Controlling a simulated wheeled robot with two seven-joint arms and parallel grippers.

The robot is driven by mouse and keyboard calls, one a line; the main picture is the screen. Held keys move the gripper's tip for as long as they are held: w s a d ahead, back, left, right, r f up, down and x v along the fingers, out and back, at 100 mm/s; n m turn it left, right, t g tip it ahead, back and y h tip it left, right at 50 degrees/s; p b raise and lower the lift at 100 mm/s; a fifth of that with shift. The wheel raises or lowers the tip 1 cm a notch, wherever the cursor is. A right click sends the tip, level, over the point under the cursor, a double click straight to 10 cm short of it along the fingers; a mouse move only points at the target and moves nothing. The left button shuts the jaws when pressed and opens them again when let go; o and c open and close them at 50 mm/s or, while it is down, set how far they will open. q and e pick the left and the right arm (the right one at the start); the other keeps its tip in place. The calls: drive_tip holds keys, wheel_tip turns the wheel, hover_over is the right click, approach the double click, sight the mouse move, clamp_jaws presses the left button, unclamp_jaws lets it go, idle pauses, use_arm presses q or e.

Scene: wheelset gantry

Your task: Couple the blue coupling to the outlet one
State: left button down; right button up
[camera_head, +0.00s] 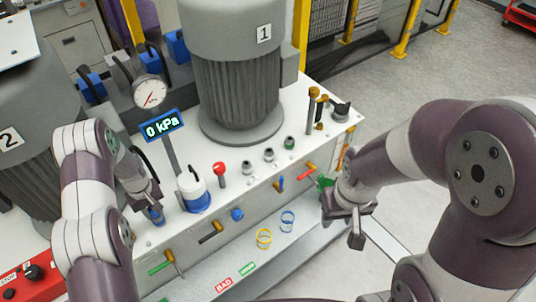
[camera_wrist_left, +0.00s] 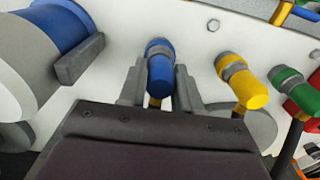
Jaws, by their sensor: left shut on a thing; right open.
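In the left wrist view the blue coupling (camera_wrist_left: 160,70), with a grey collar, sits between the two fingers of my left gripper (camera_wrist_left: 160,92). In the head view my left gripper (camera_head: 153,203) is shut on it at the left part of the white bench top, with its blue end (camera_head: 157,216) just showing below the fingers. I cannot tell whether it is still in a holder. A blue round fitting (camera_head: 237,214) is on the bench's front face; I cannot tell which fitting is outlet one. My right gripper (camera_head: 345,222) is open and empty, off the bench's right front.
Yellow (camera_wrist_left: 245,88) and green (camera_wrist_left: 288,82) couplings stand beside it in the wrist view. A white-and-blue canister (camera_head: 194,190), red knob (camera_head: 219,169), gauge (camera_head: 150,92), "0 kPa" display (camera_head: 163,124) and motor 1 (camera_head: 235,80) stand nearby. Coloured rings (camera_head: 288,222) lie on the lower shelf.

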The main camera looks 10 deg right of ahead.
use_arm(q)
drive_tip(key=shift+r+p, duration=0.45)
drive_tip(key=shift+r, duration=0.5)
drive_tip(key=shift+r+p, duration=0.3)
drive_tip(key=shift+r, duration=0.15)
drive_tip(key=shift+r+p, duration=0.85)
drive_tip(key=shift+r, duration=0.6)
drive_tip(key=shift+d, duration=0.15)
drive_tip(key=s+d+r+m+b, duration=0.1)
drive_tip(key=s+d+m+b, duration=0.1)
drive_tip(key=d, duration=0.3)
drive_tip(key=s+d+r+m+b, duration=0.1)
drive_tip(key=s+d+m+b, duration=0.2)
drive_tip(key=d, duration=0.3)
drive_tip(key=shift+r+m, duration=0.35)
drive_tip(key=shift+m, duration=0.35)
drive_tip(key=shift+w+d, duration=0.1)
drive_tip(key=shift+d, duration=0.1)
